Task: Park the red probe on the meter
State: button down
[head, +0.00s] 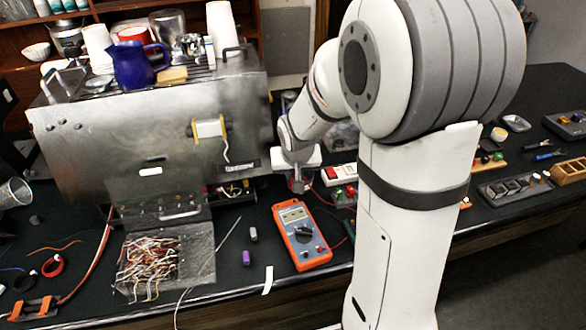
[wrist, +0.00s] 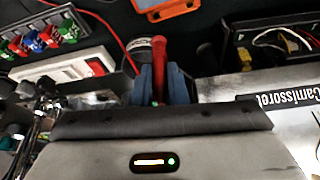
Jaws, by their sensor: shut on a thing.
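The orange meter (head: 325,256) lies on the black bench, with a grey screen and a dial on its face. Its orange edge also shows at the top of the wrist view (wrist: 165,6). My gripper (head: 298,186) is just beyond the meter's far end, beside the steel brewer. In the wrist view, the blue fingers of my gripper (wrist: 160,82) are shut on the red probe (wrist: 158,56), which points up the picture toward the meter. A red lead (wrist: 108,28) curves in from the upper left. The probe's tip is hard to make out.
The steel brewer (head: 150,130) stands at the left, with a blue jug and cups on top. A white switch strip (head: 340,173) and a block with coloured terminals (wrist: 40,35) lie beside my gripper. A tray of tangled wires (head: 195,265) and small purple and grey pieces lie left of the meter.

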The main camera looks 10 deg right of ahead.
notch_tip(320, 180, down, 4)
jog(key=shift+s+r+b, duration=0.1)
jog(key=shift+b, duration=0.85)
jog(key=shift+r, duration=0.3)
jog(key=shift+s+f, duration=0.1)
jog(key=shift+s, duration=0.1)
jog(key=shift+f+b, duration=0.75)
jog(key=shift+b, duration=0.8)
dwell(1.2)
jog(key=c, duration=1.3)
grip_release()
jog(key=shift+c, duration=0.2)
jog(key=shift+r, duration=0.1)
